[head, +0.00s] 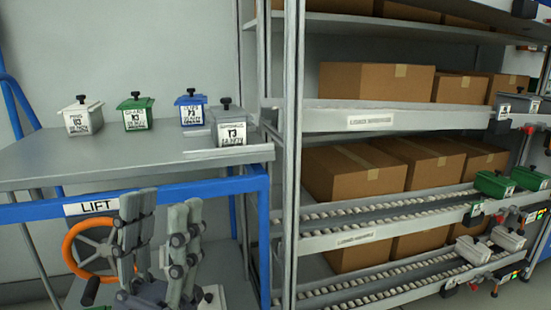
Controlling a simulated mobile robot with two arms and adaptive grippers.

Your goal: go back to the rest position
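My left gripper (164,203) is in the lower left of the head view, in front of the lift table (95,165). Its two fingers point up with a gap between them, and nothing shows in the gap. It is apart from the bins on the table. My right gripper is not in view. On the table top stand a white bin (83,122), a green bin (137,119), a blue bin (191,114) and a grey bin (229,130), each with a dark knob and a label.
A blue frame with a "LIFT" sign (92,207) and an orange handwheel (72,243) are beside and behind my gripper. A rack (293,150) on the right holds cardboard boxes (376,90). Green bins (495,185) and light grey bins (473,250) sit at its roller lanes' right ends.

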